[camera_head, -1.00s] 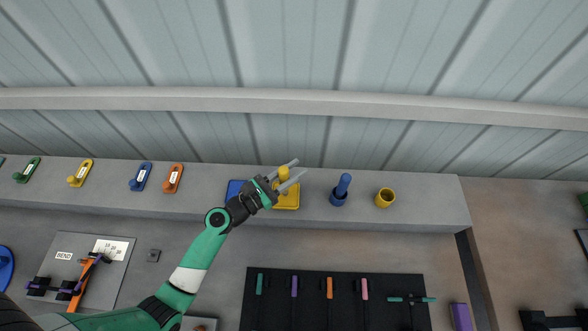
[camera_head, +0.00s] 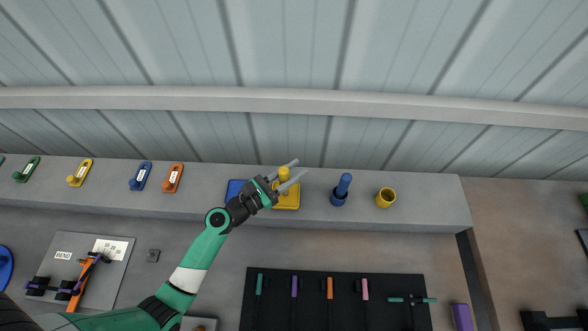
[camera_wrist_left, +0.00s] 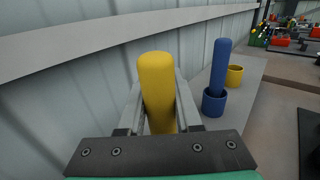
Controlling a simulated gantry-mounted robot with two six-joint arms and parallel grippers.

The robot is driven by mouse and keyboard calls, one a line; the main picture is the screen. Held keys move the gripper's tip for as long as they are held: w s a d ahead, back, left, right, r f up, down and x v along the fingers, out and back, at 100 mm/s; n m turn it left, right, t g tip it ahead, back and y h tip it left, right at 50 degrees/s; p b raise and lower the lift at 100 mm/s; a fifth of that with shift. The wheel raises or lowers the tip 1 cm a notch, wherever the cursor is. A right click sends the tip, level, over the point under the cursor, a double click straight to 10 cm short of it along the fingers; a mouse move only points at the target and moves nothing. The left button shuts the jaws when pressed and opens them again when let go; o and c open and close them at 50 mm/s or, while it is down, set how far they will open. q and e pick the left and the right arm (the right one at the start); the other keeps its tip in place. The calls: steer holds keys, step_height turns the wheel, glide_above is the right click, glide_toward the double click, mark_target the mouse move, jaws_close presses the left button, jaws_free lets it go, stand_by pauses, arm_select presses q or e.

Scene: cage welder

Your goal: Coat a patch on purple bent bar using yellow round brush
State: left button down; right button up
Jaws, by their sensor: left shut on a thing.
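My left gripper (camera_head: 286,177) is shut on the yellow round brush (camera_head: 284,173), above the yellow tray (camera_head: 291,199) on the grey shelf. In the left wrist view the brush (camera_wrist_left: 157,85) stands upright between the two fingers; its lower end is hidden behind the gripper. I cannot tell whether the brush touches the tray. A purple bent bar (camera_head: 97,261) appears to lie at the orange bending tool on the panel at lower left, partly hidden. My right gripper is not in view.
A blue brush in a blue cup (camera_head: 338,198) and an empty yellow cup (camera_head: 385,197) stand right of the tray. A blue tray (camera_head: 234,188) is partly behind my gripper. Labelled levers line the shelf's left. A black mat (camera_head: 330,300) holds several coloured bars.

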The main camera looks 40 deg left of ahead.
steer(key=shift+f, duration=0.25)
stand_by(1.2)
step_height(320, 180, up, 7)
steer(key=p, duration=0.6)
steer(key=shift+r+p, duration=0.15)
steer(key=shift+p, duration=0.25)
stand_by(0.4)
